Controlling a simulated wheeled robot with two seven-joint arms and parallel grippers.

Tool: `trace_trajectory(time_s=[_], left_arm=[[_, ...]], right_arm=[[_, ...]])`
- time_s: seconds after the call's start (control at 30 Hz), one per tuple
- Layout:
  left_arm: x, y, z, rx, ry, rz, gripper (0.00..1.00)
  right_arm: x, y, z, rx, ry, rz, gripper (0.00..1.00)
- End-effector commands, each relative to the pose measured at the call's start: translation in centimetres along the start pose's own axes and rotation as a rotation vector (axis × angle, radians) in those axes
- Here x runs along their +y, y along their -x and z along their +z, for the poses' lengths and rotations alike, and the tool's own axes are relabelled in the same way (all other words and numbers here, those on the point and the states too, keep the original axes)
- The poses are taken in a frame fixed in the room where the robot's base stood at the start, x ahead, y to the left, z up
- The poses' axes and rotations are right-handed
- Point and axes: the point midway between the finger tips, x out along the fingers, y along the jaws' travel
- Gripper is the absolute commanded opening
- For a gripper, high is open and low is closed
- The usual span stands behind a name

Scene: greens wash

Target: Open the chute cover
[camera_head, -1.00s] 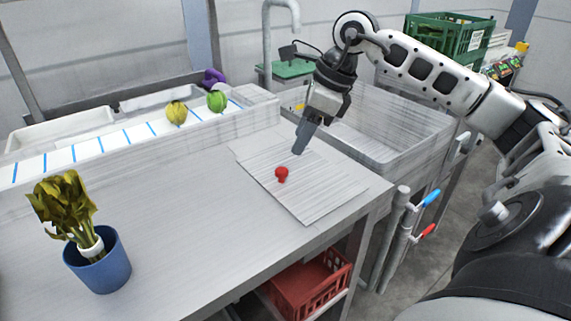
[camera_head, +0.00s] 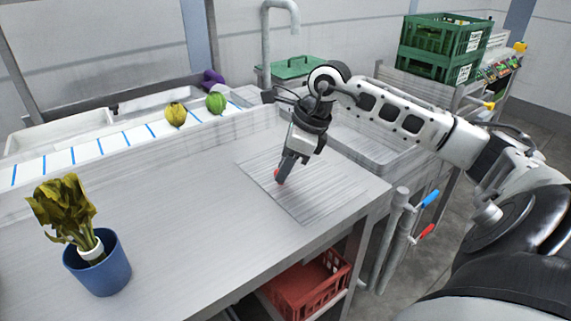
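The chute cover (camera_head: 318,201) is a square, brushed-metal plate lying flat on the steel counter. Its small red knob (camera_head: 278,174) is mostly hidden behind the fingers of my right gripper (camera_head: 281,181). The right gripper points down at the knob from above, with its fingertips at or around it. The fingers overlap in this view, so I cannot tell whether they are closed on the knob. The cover looks flat with no visible gap at its edges. My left gripper is out of view.
A blue pot (camera_head: 104,272) with leafy greens stands at the counter's left front. Yellow (camera_head: 175,114) and green (camera_head: 215,102) vegetables sit on the blue-striped strip behind. A sink (camera_head: 375,150) lies behind the arm. A red crate (camera_head: 308,287) is below the counter. The counter's middle is clear.

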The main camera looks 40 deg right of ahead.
Motion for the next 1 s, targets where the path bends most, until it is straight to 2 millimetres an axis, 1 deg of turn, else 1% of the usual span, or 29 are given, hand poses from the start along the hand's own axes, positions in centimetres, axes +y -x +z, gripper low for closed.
trace_trajectory(time_s=[0.13, 0.23, 0.33, 0.5, 0.6, 0.7, 0.83, 1.0], left_arm=[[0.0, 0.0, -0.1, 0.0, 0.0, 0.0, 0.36], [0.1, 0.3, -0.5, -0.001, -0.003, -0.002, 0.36], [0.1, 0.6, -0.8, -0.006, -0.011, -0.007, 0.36], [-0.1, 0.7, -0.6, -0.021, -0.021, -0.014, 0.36], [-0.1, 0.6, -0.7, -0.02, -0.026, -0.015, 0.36], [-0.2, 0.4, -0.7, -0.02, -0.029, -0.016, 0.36], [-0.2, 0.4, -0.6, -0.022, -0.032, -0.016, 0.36], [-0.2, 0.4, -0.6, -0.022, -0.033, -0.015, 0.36]], right_arm=[[0.1, 0.0, 0.1, 0.0, 0.0, 0.0, 0.0], [0.9, -0.2, 1.0, -0.001, 0.002, 0.003, 0.0], [2.8, -0.7, 2.7, -0.004, 0.005, 0.007, 0.0], [6.4, -2.2, 6.0, -0.005, 0.006, 0.007, 0.0], [8.1, -3.0, 7.6, -0.004, 0.005, 0.007, 0.0], [9.3, -3.5, 8.6, -0.002, 0.003, 0.005, 0.0], [9.9, -3.7, 9.1, 0.0, 0.001, 0.001, 0.0], [9.9, -3.8, 9.1, 0.002, 0.0, 0.0, 0.0]])
